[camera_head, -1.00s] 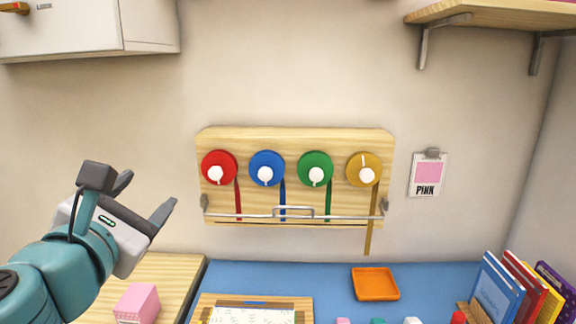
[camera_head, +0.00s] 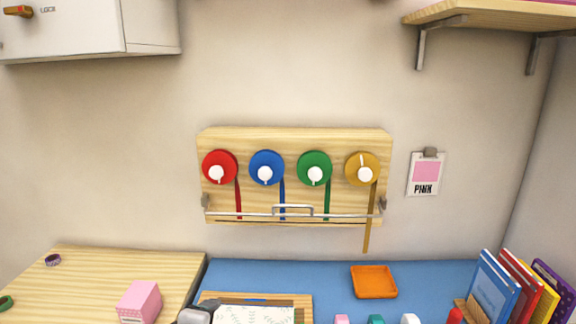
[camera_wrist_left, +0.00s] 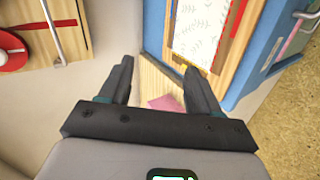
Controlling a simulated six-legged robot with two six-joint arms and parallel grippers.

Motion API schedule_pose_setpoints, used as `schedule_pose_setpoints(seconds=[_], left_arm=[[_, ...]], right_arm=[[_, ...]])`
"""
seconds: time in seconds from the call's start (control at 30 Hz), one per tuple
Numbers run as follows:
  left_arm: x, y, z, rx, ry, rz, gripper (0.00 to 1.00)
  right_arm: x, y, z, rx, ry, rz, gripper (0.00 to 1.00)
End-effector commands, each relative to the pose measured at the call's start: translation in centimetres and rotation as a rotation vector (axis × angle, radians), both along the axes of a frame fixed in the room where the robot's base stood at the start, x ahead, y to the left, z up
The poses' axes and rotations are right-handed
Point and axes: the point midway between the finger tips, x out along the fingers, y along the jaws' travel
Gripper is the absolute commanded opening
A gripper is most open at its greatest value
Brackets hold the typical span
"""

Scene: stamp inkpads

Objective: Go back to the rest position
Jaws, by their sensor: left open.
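My left gripper (camera_wrist_left: 158,78) is open in the left wrist view, its two dark fingers spread with nothing held between them. Beyond the fingers are the wooden side top (camera_wrist_left: 158,72) and part of a pink block (camera_wrist_left: 165,103). In the head view only a small grey piece, probably of my left arm, shows at the bottom edge; the fingers cannot be made out there. My right gripper is not in view.
A wall rack (camera_head: 293,140) holds red, blue, green and yellow ribbon rolls. A pink box (camera_head: 139,301) stands on the wooden top at left. An orange tray (camera_head: 373,282) and a patterned sheet (camera_head: 255,315) lie on the blue desk (camera_head: 330,275). Books (camera_head: 497,285) stand at right.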

Motion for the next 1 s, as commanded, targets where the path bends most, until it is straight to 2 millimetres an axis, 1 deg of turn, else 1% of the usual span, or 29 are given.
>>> schedule_pose_setpoints(seconds=[0.03, 0.07, 0.1, 0.13, 0.17, 0.2, 0.27, 0.3, 0.37, 0.4, 0.5, 0.6, 0.63, 0.73, 1.0], left_arm=[[-1.0, -0.1, -4.7, 0.094, 0.088, -0.077, 0.63], [-1.7, -0.1, -7.2, 0.147, 0.132, -0.13, 0.63], [-2.9, -0.2, -10.4, 0.211, 0.19, -0.205, 0.63], [-4.0, -0.3, -12.7, 0.253, 0.232, -0.265, 0.63], [-5.2, -0.5, -15.0, 0.293, 0.275, -0.328, 0.63], [-7.0, -0.6, -17.8, 0.339, 0.329, -0.415, 0.63], [-10.1, -1.0, -21.8, 0.392, 0.403, -0.555, 0.63], [-12.3, -1.2, -24.1, 0.417, 0.446, -0.647, 0.63], [-15.7, -1.7, -26.9, 0.438, 0.5, -0.783, 0.63], [-17.8, -2.1, -28.4, 0.444, 0.525, -0.868, 0.63], [-22.3, -2.9, -30.8, 0.439, 0.565, -1.041, 0.63], [-25.0, -3.5, -31.9, 0.427, 0.578, -1.149, 0.63], [-25.6, -3.6, -32.1, 0.423, 0.579, -1.168, 0.63], [-26.3, -3.8, -32.3, 0.42, 0.578, -1.199, 0.63], [-26.2, -3.8, -32.3, 0.421, 0.577, -1.197, 0.63]], right_arm=[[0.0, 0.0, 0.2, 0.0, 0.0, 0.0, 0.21], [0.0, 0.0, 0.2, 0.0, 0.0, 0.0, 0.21], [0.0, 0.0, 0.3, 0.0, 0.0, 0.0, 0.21], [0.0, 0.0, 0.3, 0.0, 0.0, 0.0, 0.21], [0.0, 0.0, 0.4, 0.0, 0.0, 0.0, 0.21], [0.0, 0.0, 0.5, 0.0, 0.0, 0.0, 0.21], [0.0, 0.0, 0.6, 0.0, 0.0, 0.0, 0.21], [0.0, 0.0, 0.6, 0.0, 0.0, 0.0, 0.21], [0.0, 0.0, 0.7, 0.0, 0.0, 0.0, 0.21], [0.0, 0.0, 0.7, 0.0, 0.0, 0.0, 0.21], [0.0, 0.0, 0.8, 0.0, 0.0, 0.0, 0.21], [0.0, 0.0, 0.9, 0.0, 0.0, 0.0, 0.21], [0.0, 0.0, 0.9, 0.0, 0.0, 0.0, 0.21], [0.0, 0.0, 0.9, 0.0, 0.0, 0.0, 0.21], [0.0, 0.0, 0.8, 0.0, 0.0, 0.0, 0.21]])
